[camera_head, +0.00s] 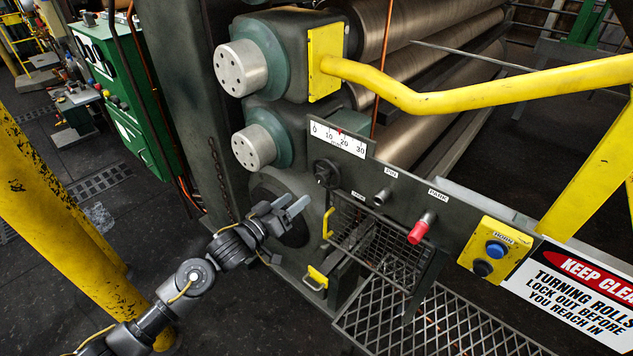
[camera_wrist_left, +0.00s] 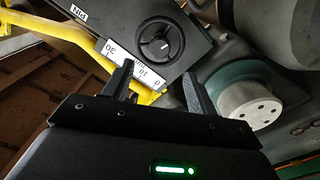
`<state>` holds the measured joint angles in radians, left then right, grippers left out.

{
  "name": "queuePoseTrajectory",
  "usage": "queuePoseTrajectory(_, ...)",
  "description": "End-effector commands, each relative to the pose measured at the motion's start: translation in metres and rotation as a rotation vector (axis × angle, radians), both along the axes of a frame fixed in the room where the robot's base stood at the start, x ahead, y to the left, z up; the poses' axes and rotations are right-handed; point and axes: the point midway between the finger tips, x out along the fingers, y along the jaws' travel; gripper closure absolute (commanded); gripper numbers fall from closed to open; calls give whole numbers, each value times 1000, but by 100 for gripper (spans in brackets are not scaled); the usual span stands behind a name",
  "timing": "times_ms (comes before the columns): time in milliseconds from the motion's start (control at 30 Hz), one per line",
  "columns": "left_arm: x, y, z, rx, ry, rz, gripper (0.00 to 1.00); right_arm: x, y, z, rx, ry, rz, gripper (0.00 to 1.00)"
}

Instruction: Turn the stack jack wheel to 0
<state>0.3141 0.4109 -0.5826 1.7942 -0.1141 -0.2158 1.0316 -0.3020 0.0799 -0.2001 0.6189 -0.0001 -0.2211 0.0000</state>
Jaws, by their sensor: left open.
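The black jack wheel (camera_head: 325,172) sits on the dark panel of the machine, below a white scale (camera_head: 337,138) marked 0, 10, 20, 30. A small red pointer (camera_head: 339,131) stands at the scale's top edge, between 10 and 20 or near 20. In the left wrist view the wheel (camera_wrist_left: 161,42) shows as a round spoked disc beyond the fingertips, and the scale (camera_wrist_left: 133,68) is partly hidden by a finger. My left gripper (camera_head: 288,203) is open and empty, below and left of the wheel and apart from it. It also shows in the left wrist view (camera_wrist_left: 158,78).
A wire basket (camera_head: 375,245) hangs below the panel. A red-tipped PARK pin (camera_head: 421,228) and a yellow button box (camera_head: 499,249) are to the right. A yellow rail (camera_head: 450,92) crosses above. Two grey hubs (camera_head: 241,69) protrude at upper left. A yellow post (camera_head: 65,225) stands left.

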Motion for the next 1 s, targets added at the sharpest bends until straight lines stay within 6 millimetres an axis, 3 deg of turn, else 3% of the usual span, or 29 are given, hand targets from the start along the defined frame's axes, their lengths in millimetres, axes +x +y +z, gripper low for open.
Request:
queuePoseTrajectory(300, 49, -35, 3, 0, 0, 1, 42, 5, 0, 18, 1, -8, 0, 55)
queuePoseTrajectory(500, 70, -51, 2, -1, -1, 0, 42, 4, 0, 23, 1, -7, 0, 55)
queuePoseTrajectory(933, 78, -56, 0, 1, -1, 1, 42, 3, 0, 24, 0, -5, 0, 55)
queuePoseTrajectory(1000, 78, -56, 0, 1, -1, 1, 50, 3, 0, 24, 0, -4, 0, 55)
